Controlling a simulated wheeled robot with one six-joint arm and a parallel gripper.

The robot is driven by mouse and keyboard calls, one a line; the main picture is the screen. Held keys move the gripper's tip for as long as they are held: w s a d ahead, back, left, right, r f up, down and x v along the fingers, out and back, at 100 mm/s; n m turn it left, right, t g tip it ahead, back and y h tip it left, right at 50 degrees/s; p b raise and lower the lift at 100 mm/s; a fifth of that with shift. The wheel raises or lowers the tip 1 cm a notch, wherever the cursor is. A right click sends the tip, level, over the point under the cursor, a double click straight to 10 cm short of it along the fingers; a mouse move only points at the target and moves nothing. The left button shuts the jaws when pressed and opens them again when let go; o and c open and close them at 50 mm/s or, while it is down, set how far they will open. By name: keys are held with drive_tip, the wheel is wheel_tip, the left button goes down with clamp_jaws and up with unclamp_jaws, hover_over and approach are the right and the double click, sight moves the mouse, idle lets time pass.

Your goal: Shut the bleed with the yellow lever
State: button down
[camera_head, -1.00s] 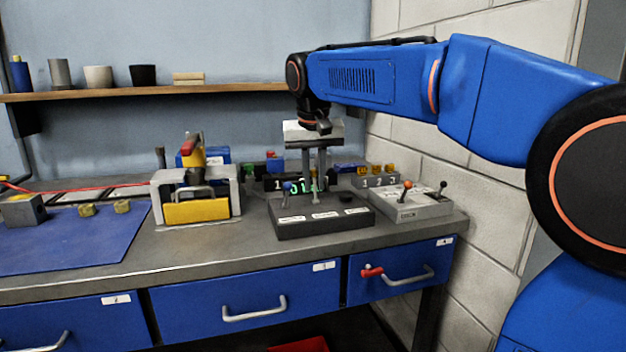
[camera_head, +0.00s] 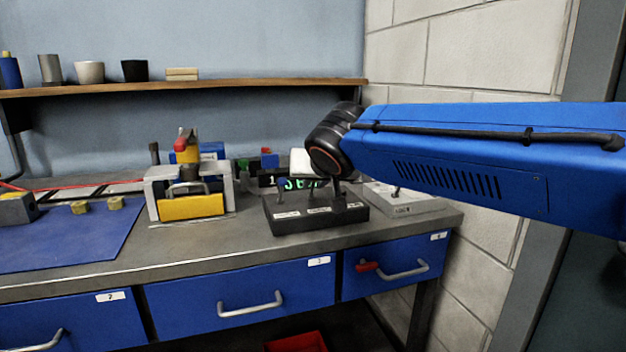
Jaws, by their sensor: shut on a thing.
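My gripper (camera_head: 302,162) is over the black box (camera_head: 312,221) on the bench; only its pale body shows, partly behind my black wrist. Its fingertips are hidden. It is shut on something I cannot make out. The black box has white labels and upright levers: a blue-topped lever (camera_head: 281,190) at left, a middle lever (camera_head: 311,195) and a dark lever (camera_head: 337,189) at right. The tops of the latter two are unclear, and I cannot pick out a yellow one. A green-lit display (camera_head: 305,183) stands behind, partly covered.
A grey box with small levers (camera_head: 410,204) stands to the right, partly behind my arm. A grey and yellow fixture (camera_head: 192,207) stands to the left, beside a blue mat (camera_head: 60,240). A shelf (camera_head: 190,87) runs above. Drawers (camera_head: 235,300) line the bench front.

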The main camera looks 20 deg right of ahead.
drive_tip(key=shift+s+f+t, duration=0.1)
drive_tip(key=shift+s+t, duration=0.05)
drive_tip(key=shift+t, duration=0.25)
idle(0.3)
drive_tip(key=c, duration=1.9)
unclamp_jaws()
drive_tip(key=shift+o, duration=0.2)
drive_tip(key=shift+s, duration=0.1)
drive_tip(key=v, duration=1.7)
drive_tip(key=shift+s, duration=0.1)
drive_tip(key=s+d+f+n+g, duration=0.1)
drive_tip(key=s+d+f+g, duration=0.1)
drive_tip(key=f, duration=0.8)
drive_tip(key=s+d+f+g+y, duration=0.1)
drive_tip(key=s+f, duration=0.4)
drive_tip(key=f, duration=0.6)
drive_tip(key=s+d+f+n+g, duration=0.1)
drive_tip(key=s+d+f+g, duration=0.3)
drive_tip(key=f, duration=0.6)
drive_tip(key=shift+s+d+f+n, duration=0.25)
drive_tip(key=shift+d+f+n, duration=0.1)
drive_tip(key=shift+d, duration=0.5)
